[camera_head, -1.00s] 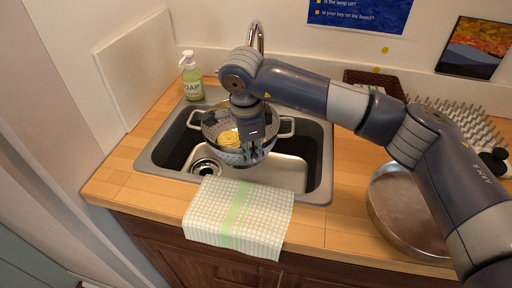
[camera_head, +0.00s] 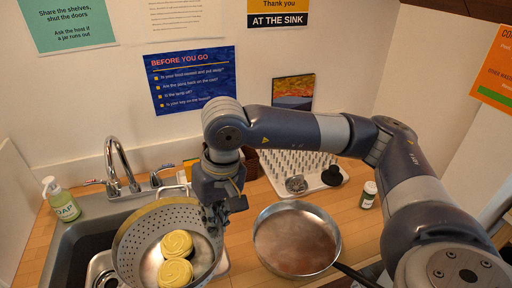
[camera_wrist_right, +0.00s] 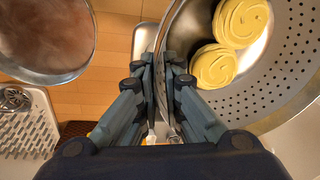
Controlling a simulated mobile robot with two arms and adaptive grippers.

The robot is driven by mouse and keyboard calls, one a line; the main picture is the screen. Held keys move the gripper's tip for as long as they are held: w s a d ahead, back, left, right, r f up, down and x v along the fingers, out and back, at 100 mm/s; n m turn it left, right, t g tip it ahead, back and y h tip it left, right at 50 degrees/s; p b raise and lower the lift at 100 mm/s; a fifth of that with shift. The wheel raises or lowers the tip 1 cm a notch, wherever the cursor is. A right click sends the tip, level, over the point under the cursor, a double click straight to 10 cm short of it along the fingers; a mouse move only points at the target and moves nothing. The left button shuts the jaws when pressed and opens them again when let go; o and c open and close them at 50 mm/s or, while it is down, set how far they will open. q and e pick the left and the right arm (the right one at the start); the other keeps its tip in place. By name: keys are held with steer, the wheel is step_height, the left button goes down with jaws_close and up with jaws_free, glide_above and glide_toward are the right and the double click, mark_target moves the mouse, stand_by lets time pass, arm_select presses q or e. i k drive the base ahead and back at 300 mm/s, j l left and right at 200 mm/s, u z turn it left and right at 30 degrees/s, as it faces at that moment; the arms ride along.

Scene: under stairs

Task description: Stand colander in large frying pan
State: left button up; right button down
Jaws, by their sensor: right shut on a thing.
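The colander (camera_head: 139,245) is a perforated grey metal bowl holding yellow round nests (camera_head: 177,246) that look like pasta. My right gripper (camera_head: 217,212) is shut on its right-hand rim and holds it raised and tilted above the sink. In the right wrist view the colander (camera_wrist_right: 262,105) lies on the right, with its wall between the fingers (camera_wrist_right: 162,62). The large frying pan (camera_head: 297,240) stands on the wooden counter to the right of the colander, empty, its dark handle toward the lower right. My left gripper is out of view.
The sink (camera_head: 66,250) with its tap (camera_head: 118,165) is at the left, and a soap bottle (camera_head: 62,200) stands behind it. A spiked drying mat (camera_head: 290,165) holds a metal strainer and a black knob-like item. A small jar (camera_head: 369,194) stands right of the pan.

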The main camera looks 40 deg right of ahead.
mark_target(295, 241)
steer(key=k+l+z, duration=0.25)
steer(key=k, duration=0.15)
steer(key=z, duration=0.95)
